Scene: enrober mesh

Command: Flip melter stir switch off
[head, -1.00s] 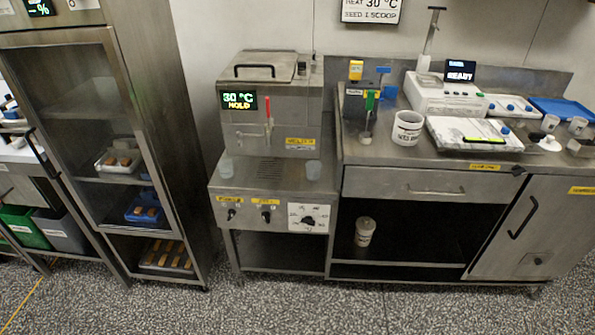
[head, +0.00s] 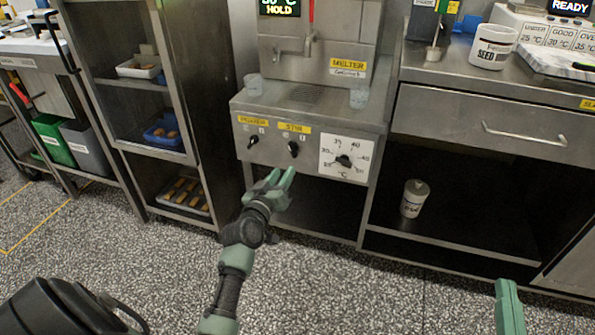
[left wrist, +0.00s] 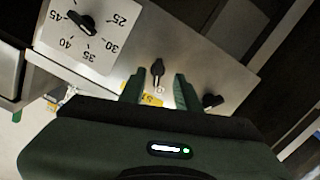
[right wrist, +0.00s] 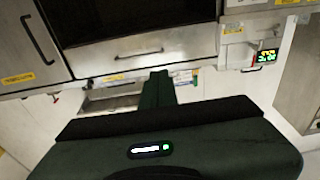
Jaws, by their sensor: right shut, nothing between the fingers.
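The melter (head: 320,72) has a front panel with a black stir switch (head: 293,149) under a yellow STIR label (head: 294,127). The stir switch also shows in the left wrist view (left wrist: 157,72), standing between the fingertips in the picture. My left gripper (head: 279,179) is open just below and in front of the switch; its fingers also show in the left wrist view (left wrist: 158,90). I cannot tell whether they touch the switch; they appear apart from it. My right gripper (head: 508,290) is shut and empty at the lower right, its fingers together in the right wrist view (right wrist: 158,88).
A power switch (head: 253,142) sits left of the stir switch, and a temperature dial (head: 344,161) sits right of it. Two clear cups, left (head: 254,84) and right (head: 359,97), stand on the melter ledge. A rack (head: 172,150) stands to the left. The speckled floor in front is open.

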